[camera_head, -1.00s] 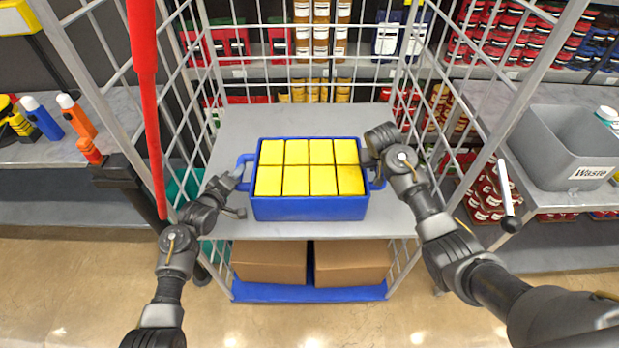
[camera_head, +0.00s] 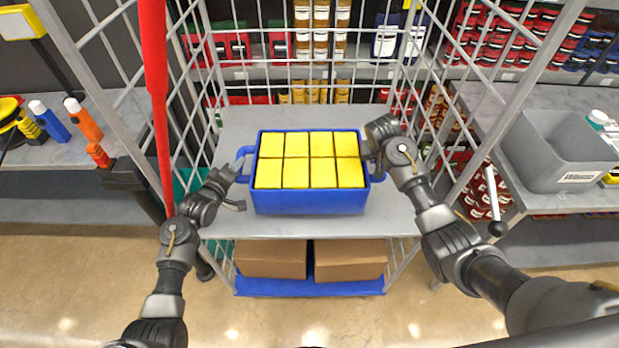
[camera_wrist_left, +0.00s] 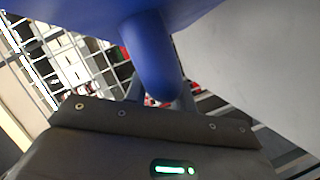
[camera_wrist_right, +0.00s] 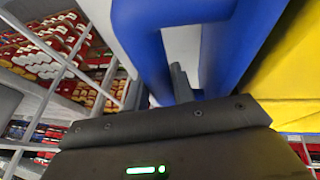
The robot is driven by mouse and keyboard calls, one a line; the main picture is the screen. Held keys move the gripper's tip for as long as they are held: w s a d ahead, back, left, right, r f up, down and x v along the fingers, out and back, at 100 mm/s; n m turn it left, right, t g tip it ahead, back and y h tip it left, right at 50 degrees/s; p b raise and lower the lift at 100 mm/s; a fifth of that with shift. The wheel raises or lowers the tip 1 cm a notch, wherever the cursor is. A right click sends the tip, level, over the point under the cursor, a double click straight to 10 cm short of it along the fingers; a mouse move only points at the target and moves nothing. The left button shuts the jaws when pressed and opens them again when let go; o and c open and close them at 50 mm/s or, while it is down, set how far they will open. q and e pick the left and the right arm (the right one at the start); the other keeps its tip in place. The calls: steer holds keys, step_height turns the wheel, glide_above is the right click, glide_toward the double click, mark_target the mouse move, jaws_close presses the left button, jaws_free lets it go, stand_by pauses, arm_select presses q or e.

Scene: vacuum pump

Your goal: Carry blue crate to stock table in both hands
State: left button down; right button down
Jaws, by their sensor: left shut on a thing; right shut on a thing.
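The blue crate (camera_head: 308,201), filled with several yellow blocks (camera_head: 310,160), is level at the grey shelf top (camera_head: 260,225) of a wire cage trolley. Whether it touches the shelf is hard to tell. My left gripper (camera_head: 236,178) is shut on the crate's left handle, which fills the top of the left wrist view (camera_wrist_left: 152,65). My right gripper (camera_head: 370,158) is shut on the right handle, and the blue handle shows close up in the right wrist view (camera_wrist_right: 150,40). The right fingertips are partly hidden behind the wrist. I cannot tell which table is the stock table.
Wire cage sides (camera_head: 455,110) with upright posts stand close on both sides. Cardboard boxes (camera_head: 272,258) sit on the lower shelf. A grey waste bin (camera_head: 560,150) is on the right table. Bottles (camera_head: 85,122) stand on the left table (camera_head: 40,160). Open floor lies in front.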

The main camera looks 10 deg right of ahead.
arm_select(q)
steer(key=shift+w+a+r, duration=0.1)
steer(key=shift+w+r, duration=0.05)
steer(key=shift+r, duration=0.05)
arm_select(e)
steer(key=shift+w+r, duration=0.15)
arm_select(q)
steer(key=shift+f+b, duration=0.7)
steer(key=shift+b, duration=0.05)
arm_select(e)
steer(key=shift+f, duration=0.7)
arm_select(q)
steer(key=shift+r, duration=0.1)
arm_select(e)
steer(key=shift+r, duration=0.1)
